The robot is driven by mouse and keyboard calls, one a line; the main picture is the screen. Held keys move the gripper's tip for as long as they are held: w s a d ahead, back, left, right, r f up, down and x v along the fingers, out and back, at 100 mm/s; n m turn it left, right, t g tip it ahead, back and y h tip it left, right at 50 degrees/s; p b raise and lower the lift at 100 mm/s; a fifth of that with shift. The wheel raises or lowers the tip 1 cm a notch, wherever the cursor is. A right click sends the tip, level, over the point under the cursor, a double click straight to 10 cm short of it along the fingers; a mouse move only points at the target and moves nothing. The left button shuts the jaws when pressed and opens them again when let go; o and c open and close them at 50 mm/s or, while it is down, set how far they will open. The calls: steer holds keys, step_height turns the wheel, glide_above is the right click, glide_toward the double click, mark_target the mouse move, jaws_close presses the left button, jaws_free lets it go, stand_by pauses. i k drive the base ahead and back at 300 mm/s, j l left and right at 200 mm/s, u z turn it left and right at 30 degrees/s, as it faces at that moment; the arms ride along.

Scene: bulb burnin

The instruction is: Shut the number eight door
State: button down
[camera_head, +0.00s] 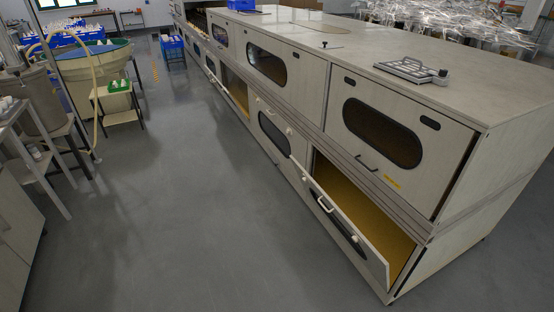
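A long pale cabinet (462,240) has two rows of doors with dark oval windows. No door number is readable, so I cannot tell which is number eight. My gripper is not in view.
Farther along the lower row, another opening (235,92) shows yellow inside. A metal fixture (411,69) lies on the cabinet top. Grey floor (190,220) is clear left of the cabinet. A small stand (118,102), round tubs and benches stand at the left.

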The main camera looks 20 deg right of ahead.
mark_target(379, 265)
steer(key=i+l, duration=0.3)
steer(key=i, duration=0.2)
steer(key=i+l, duration=0.35)
steer(key=i, duration=0.15)
steer(key=i+l, duration=0.3)
steer(key=i, duration=0.2)
